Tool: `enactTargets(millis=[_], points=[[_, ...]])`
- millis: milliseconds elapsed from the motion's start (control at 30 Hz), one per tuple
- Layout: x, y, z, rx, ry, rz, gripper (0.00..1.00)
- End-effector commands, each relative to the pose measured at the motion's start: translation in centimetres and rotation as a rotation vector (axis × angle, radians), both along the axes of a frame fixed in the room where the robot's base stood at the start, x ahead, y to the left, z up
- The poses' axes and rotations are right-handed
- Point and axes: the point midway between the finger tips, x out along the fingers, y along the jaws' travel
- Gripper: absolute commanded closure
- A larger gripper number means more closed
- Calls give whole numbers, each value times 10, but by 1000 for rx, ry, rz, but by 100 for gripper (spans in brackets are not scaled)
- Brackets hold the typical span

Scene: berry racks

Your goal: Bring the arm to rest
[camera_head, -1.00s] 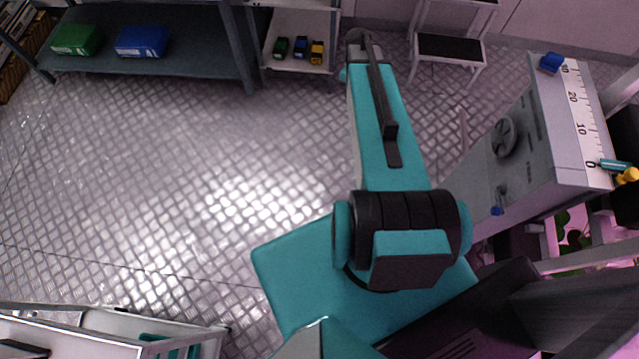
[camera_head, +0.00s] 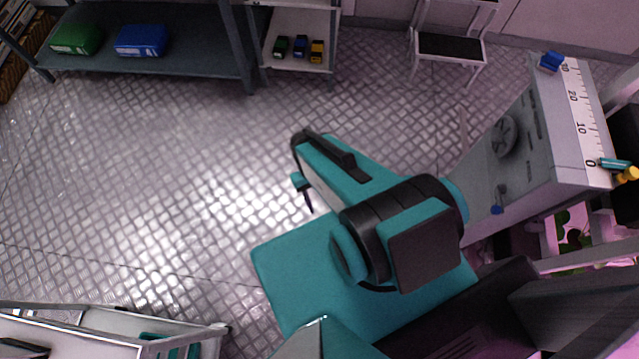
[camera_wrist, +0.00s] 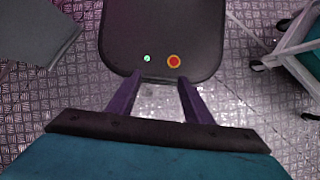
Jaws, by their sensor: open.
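My arm (camera_head: 335,170) reaches out over the bare metal floor in the head view and points up and to the left. My gripper (camera_wrist: 158,82) shows in the wrist view with its two dark fingers apart and nothing between them. In the head view only a small dark part of the gripper shows beyond the arm's far end, and the jaws are not clear there. No object touches the fingers.
A grey bench with a ruler strip (camera_head: 578,110) stands at the right, with a blue block (camera_head: 551,61) on it. A white cart (camera_head: 110,325) is at lower left. The middle floor is free.

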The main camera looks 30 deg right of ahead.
Motion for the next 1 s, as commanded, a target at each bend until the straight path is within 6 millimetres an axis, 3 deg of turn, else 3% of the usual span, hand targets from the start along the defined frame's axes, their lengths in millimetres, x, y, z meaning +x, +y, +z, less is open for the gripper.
enactTargets(millis=[133, 500, 800, 1000], points=[[-10, 5, -3, 14, 8, 30, 54], [-9, 5, -3, 14, 7, 29, 54], [-11, 5, -32, 16, 18, 31, 54], [-12, 5, -36, 17, 21, 33, 54]])
